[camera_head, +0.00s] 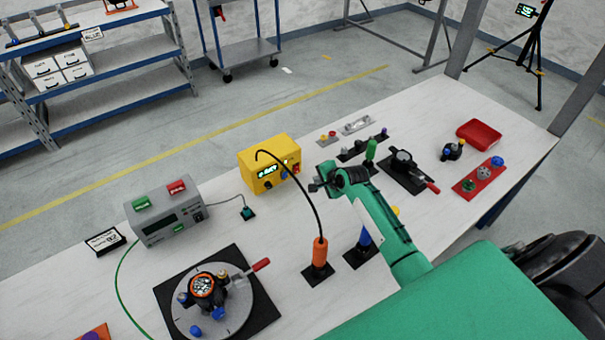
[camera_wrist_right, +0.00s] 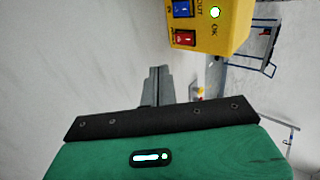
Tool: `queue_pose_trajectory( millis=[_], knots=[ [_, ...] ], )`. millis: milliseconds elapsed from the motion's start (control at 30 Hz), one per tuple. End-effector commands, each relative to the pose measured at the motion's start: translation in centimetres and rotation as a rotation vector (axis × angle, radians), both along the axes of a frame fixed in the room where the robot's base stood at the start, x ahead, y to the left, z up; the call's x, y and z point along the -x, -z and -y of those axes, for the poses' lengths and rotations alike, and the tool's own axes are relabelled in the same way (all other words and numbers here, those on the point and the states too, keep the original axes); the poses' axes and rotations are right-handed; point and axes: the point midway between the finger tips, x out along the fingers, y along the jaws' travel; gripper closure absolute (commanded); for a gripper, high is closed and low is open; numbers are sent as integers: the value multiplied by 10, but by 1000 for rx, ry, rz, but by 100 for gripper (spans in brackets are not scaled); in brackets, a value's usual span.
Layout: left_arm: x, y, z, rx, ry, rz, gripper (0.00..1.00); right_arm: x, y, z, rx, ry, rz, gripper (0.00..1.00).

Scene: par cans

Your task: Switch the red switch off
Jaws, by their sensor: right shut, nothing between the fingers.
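A yellow box (camera_head: 262,170) with a small green display stands at the middle of the bench. Its right front carries a red switch (camera_head: 296,169), small in the head view. In the wrist view the red switch (camera_wrist_right: 185,38) sits beside a blue switch (camera_wrist_right: 182,9) and a lit green lamp (camera_wrist_right: 215,12). I cannot tell the switch position. My right gripper (camera_head: 315,186) is shut and empty, just right of the box and apart from it. Its narrow fingers (camera_wrist_right: 158,86) show below the red switch in the wrist view. My left gripper is not in view.
A black cable arches from the yellow box to an orange handle (camera_head: 319,252) beside my right arm. A grey box (camera_head: 168,213) with green and red top pieces stands left. A round turntable (camera_head: 232,312) is in front. Several fixtures stand right of my gripper.

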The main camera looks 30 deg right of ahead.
Motion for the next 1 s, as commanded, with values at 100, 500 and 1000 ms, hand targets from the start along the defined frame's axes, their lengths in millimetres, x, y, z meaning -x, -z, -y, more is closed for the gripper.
queue_pose_trajectory(
  millis=[100,500,1000],
  knots=[
    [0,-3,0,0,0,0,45,-13,11,-2,-2,1,-1,100],
    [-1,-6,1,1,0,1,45,-51,48,-7,-1,0,-1,100],
    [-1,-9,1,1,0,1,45,-90,56,-13,-1,1,0,100]
  ],
)
